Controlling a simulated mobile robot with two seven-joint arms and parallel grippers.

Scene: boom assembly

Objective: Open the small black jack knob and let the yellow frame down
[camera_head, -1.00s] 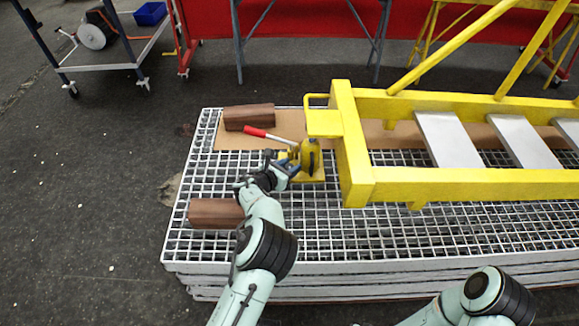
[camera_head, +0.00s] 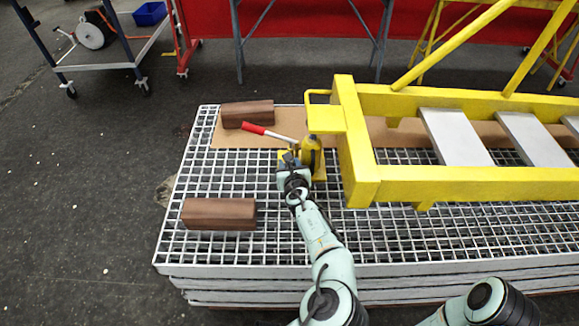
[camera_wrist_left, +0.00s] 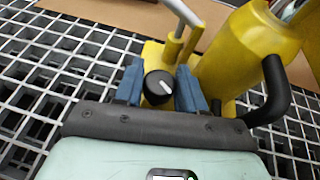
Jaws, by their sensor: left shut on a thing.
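The yellow jack (camera_head: 312,152) stands on the grating under the end plate of the yellow frame (camera_head: 360,150). Its red-tipped handle (camera_head: 254,129) points up and left. In the left wrist view the small black knob (camera_wrist_left: 159,87), with a white mark, sits at the jack's base between the blue fingers of my left gripper (camera_wrist_left: 160,88). The gripper is shut on the knob. The head view shows my left gripper (camera_head: 290,164) at the jack's near left side, the knob hidden there. My right gripper is out of view; only part of my right arm shows at the bottom right.
A brown board (camera_head: 230,140) lies under the jack handle. A black bent lever (camera_wrist_left: 270,92) sticks out from the jack, right of the knob.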

